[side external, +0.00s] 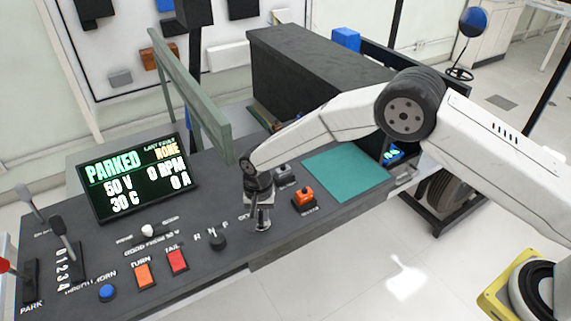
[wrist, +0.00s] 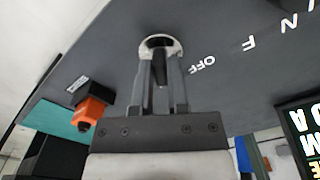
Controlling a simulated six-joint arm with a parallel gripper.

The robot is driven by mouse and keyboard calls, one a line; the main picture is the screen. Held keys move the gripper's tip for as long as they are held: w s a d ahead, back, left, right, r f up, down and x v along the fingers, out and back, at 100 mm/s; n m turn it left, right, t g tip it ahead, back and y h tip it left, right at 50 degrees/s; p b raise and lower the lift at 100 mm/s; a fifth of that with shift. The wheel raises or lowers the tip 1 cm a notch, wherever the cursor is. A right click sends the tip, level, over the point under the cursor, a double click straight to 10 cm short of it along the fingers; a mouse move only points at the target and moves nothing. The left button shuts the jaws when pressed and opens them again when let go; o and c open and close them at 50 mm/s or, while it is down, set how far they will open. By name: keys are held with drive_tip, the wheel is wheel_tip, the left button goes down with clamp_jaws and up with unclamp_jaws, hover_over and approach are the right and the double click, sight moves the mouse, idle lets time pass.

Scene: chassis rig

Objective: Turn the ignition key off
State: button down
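The ignition key (wrist: 160,70) is a dark upright tab in a silver ring (wrist: 159,43) on the dark panel in the wrist view. The white OFF label (wrist: 203,64) lies to the right of the ring. My gripper (wrist: 162,68) points down at the switch, with one grey finger on each side of the key. I cannot tell whether the fingers press on it. In the side external view my gripper (side external: 260,222) is at the panel's front edge, and it hides the key and most of the lettering there.
An orange switch on a black box (side external: 304,196) stands just right of my gripper, with a grey one (side external: 284,174) behind it. The R N F selector knob (side external: 218,241) is close on the left. The display (side external: 135,177) reads PARKED, 50 V, 0 RPM.

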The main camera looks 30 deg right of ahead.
drive_tip(key=shift+n, duration=0.4)
drive_tip(key=n, duration=0.5)
drive_tip(key=shift+d, duration=0.1)
drive_tip(key=n, duration=0.6)
drive_tip(key=shift+d, duration=0.1)
idle(0.5)
drive_tip(key=c, duration=0.6)
unclamp_jaws()
drive_tip(key=shift+r, duration=0.1)
drive_tip(key=shift+r, duration=3.85)
